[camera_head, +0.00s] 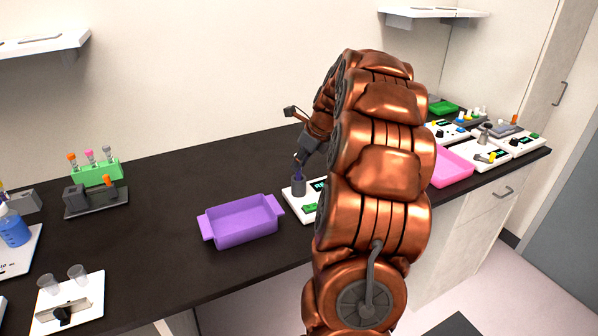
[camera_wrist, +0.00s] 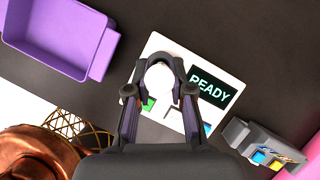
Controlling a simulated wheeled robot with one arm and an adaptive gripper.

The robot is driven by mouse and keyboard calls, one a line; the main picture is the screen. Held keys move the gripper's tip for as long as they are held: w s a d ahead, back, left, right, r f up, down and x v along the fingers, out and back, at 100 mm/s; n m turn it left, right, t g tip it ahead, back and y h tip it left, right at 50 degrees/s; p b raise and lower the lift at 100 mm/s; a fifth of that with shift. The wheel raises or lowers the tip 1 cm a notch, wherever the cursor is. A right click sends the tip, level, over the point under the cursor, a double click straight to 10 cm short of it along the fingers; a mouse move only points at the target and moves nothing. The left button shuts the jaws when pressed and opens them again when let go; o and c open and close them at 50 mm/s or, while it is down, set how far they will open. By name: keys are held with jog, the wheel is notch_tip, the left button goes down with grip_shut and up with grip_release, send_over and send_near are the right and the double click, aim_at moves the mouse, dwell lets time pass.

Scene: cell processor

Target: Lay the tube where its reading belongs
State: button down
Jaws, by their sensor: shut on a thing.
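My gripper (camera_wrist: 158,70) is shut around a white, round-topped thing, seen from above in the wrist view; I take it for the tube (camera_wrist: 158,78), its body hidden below. It is over a white reader (camera_wrist: 164,48) whose dark display (camera_wrist: 210,86) says READY, with a green button (camera_wrist: 148,104) beside the fingers. In the head view my gripper (camera_head: 299,162) points down at the reader's grey upright holder (camera_head: 299,187). I cannot tell how deep the tube sits in it. A purple tray (camera_head: 240,234) is left of the reader; a pink tray (camera_head: 452,176) is to the right.
A green rack (camera_head: 97,172) with several capped tubes stands at the back left, by a grey block (camera_head: 95,203). A white board with two clear cups (camera_head: 77,272) is front left. More devices (camera_head: 490,152) stand far right. Bare bench lies behind the purple tray.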

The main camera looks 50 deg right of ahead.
jog(key=shift+r, duration=0.15)
jog(key=shift+r+p, duration=1.95)
jog(key=shift+r, duration=0.9)
